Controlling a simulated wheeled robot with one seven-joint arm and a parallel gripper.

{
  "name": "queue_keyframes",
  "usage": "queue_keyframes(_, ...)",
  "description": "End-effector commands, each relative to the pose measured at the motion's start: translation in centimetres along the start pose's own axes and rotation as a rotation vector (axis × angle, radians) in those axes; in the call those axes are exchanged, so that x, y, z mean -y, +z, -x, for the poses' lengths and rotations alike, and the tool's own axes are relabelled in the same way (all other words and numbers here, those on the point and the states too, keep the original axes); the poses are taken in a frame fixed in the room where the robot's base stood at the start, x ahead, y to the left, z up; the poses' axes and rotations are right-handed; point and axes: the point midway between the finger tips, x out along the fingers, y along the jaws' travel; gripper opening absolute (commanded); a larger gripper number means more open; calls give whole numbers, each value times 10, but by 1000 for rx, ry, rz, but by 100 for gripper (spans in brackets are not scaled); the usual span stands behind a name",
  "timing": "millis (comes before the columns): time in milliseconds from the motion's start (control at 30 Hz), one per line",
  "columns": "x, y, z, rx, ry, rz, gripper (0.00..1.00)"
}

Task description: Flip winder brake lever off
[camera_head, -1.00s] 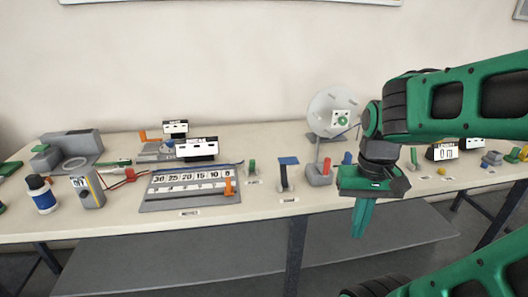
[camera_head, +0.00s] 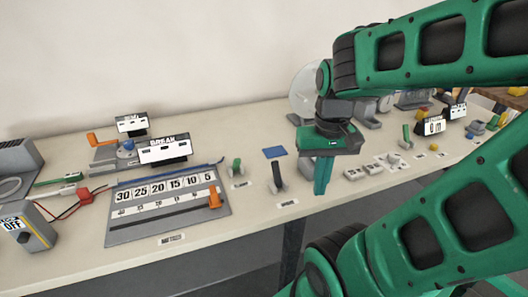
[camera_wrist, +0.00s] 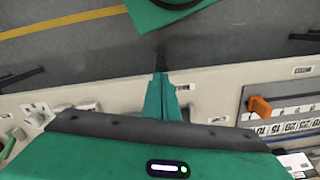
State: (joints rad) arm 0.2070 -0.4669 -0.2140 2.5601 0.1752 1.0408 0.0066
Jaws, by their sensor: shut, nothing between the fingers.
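The winder disc (camera_head: 303,92) stands at the back, largely hidden behind my arm. Small levers stand on the table: a green lever (camera_head: 237,166) and a grey lever stand (camera_head: 277,176) by a blue plate (camera_head: 275,152). Their labels are too small to read, so I cannot tell which is the winder brake lever; it may be hidden behind my gripper. My gripper (camera_head: 321,180) points down, shut and empty, right of the blue plate. In the wrist view its closed green fingers (camera_wrist: 160,90) appear over the table's front edge, touching no lever that I can see.
A scale board (camera_head: 180,204) with an orange slider (camera_head: 214,200) and a BREAK display (camera_head: 164,148) lie to the left. White rocker switches (camera_head: 385,162) and a green lever (camera_head: 406,133) are to the right. Bare table (camera_head: 265,220) lies in front.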

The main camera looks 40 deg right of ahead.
Motion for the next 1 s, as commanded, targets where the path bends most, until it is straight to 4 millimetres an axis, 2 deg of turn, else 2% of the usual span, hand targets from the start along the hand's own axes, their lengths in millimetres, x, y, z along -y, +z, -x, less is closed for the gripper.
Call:
queue_keyframes(133, -5, 7, 7, -10, -7, 4, 0)
queue_keyframes(233, 0, -7, 15, 0, -2, 16, 0)
queue_keyframes(367, 16, -45, 32, 26, 8, 55, 0)
queue_keyframes(500, 42, -96, 49, 62, 17, 112, 0)
queue_keyframes(700, 82, -163, 57, 116, 26, 196, 0)
queue_keyframes(833, 102, -194, 57, 142, 28, 238, 0)
queue_keyframes(1000, 117, -214, 54, 162, 28, 271, 0)
